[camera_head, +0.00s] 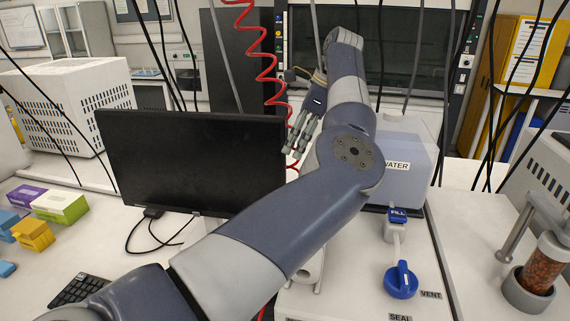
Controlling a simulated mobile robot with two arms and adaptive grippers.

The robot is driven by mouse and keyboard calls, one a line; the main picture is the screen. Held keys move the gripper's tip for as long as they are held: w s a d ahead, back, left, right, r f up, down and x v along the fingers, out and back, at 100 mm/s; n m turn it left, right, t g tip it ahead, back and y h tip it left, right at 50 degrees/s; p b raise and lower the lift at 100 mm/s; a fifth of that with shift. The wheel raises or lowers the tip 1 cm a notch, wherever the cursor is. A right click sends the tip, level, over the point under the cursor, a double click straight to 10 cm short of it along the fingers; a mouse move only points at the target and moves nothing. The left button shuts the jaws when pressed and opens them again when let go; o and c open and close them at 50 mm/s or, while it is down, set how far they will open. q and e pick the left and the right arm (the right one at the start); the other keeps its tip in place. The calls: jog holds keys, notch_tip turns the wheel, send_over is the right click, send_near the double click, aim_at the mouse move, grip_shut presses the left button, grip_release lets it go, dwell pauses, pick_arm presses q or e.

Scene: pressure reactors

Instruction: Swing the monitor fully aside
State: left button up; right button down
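The monitor (190,160) is a wide black screen on the bench, left of centre, facing me at a slight angle. My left arm crosses in front of its lower right part and hides much of its stand. My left gripper (294,153) points down just right of the monitor's right edge. Its fingers look apart, with nothing seen between them. I cannot tell whether a finger touches the monitor's edge. My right gripper is out of view.
A translucent water tank (407,150) and a panel with a blue knob (401,281) stand right of my arm. A coiled red hose (268,72) hangs behind the gripper. A keyboard (80,290) and coloured boxes (60,206) lie at left. A white vented box (75,100) stands behind.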

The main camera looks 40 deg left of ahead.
aim_at(285, 162)
pick_arm(q)
jog(key=x, duration=0.2)
jog(key=p+x, duration=0.1)
jog(key=x, duration=0.2)
jog(key=p+x, duration=0.1)
jog(key=x, duration=0.1)
jog(key=shift+s+a, duration=0.2)
jog(key=shift+a, duration=0.25)
jog(key=shift+f, duration=0.3)
jog(key=shift+d+f, duration=0.1)
jog(key=shift+d, duration=0.05)
jog(key=shift+c, duration=0.6)
grip_shut()
